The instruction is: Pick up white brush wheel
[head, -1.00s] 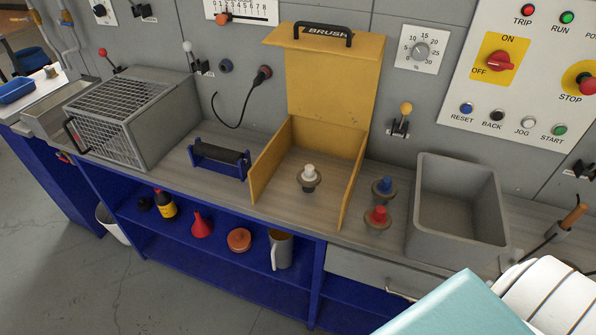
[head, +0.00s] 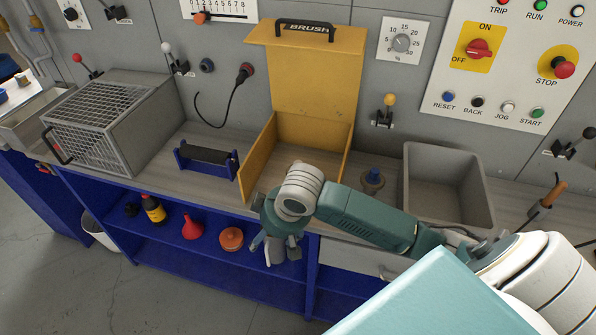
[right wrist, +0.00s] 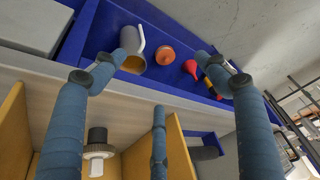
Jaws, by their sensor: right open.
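The white brush wheel (right wrist: 97,152) stands inside the open yellow BRUSH box (head: 314,82), seen low and left of centre in the right wrist view. It has a white part and a dark part. In the head view my right arm hides it. My right gripper (head: 275,247) hangs at the box's front, over the bench edge. In the right wrist view its fingers (right wrist: 157,82) are spread and empty, with the wheel apart from them. My left gripper is not in view.
A blue-topped wheel (head: 373,178) and a grey bin (head: 448,188) stand right of the box. A black roller on a blue stand (head: 206,158) and a mesh-covered box (head: 100,120) stand left. The blue shelf below holds a red funnel (head: 192,228) and a grey jug (right wrist: 133,48).

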